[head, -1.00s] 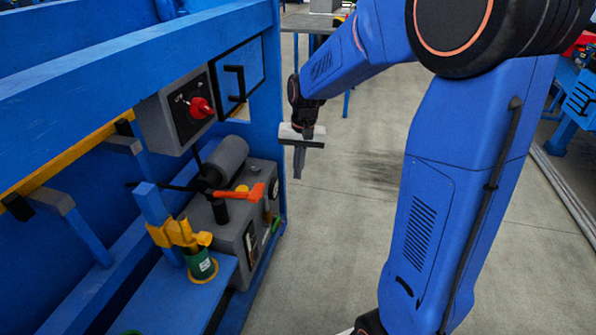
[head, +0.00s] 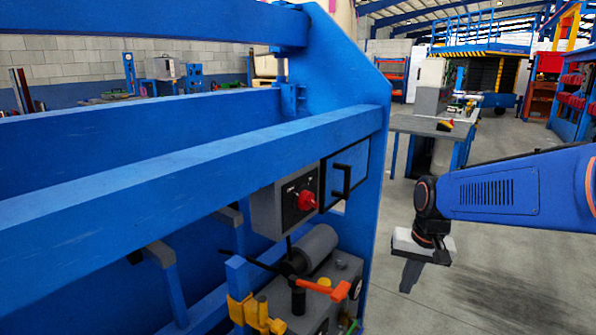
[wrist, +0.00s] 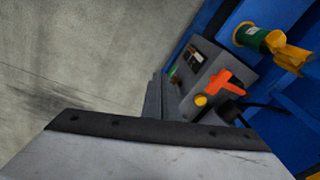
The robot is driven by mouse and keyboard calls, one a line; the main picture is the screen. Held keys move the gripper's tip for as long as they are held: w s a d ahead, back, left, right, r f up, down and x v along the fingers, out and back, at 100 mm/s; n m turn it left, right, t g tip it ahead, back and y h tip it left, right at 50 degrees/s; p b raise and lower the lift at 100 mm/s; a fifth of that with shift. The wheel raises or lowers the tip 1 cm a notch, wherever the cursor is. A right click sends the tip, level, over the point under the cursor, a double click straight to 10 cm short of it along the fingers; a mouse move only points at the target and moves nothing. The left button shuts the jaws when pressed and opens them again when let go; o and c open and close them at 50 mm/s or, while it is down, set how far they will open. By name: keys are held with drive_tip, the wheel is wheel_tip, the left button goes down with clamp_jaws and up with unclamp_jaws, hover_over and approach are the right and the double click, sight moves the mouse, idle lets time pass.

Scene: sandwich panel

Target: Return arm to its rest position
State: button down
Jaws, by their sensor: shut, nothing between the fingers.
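My gripper (head: 410,276) hangs from the end of my blue arm at the right of the head view, pointing down over the floor. It is shut and empty, apart from the blue machine frame (head: 190,176) to its left. In the wrist view, my gripper's shut fingers (wrist: 153,100) show beyond the pale gripper body, with bare floor to their left. The grey control box with a red rotary switch (head: 306,200) is on the frame, left of my gripper.
A grey pump unit with an orange lever (head: 340,291) sits low in the frame; the lever also shows in the wrist view (wrist: 217,84). A grey-topped workbench (head: 420,124) stands behind. The concrete floor (head: 500,250) beneath my arm is clear.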

drive_tip(key=s+d+r+n+t, duration=0.1)
drive_tip(key=s, duration=0.8)
drive_tip(key=s+d+r+n+t, duration=0.1)
drive_tip(key=s+n+t, duration=0.1)
drive_tip(key=s, duration=0.8)
drive_tip(key=shift+r+h, duration=0.35)
drive_tip(key=shift+h, duration=0.05)
drive_tip(key=shift+w+a, duration=0.1)
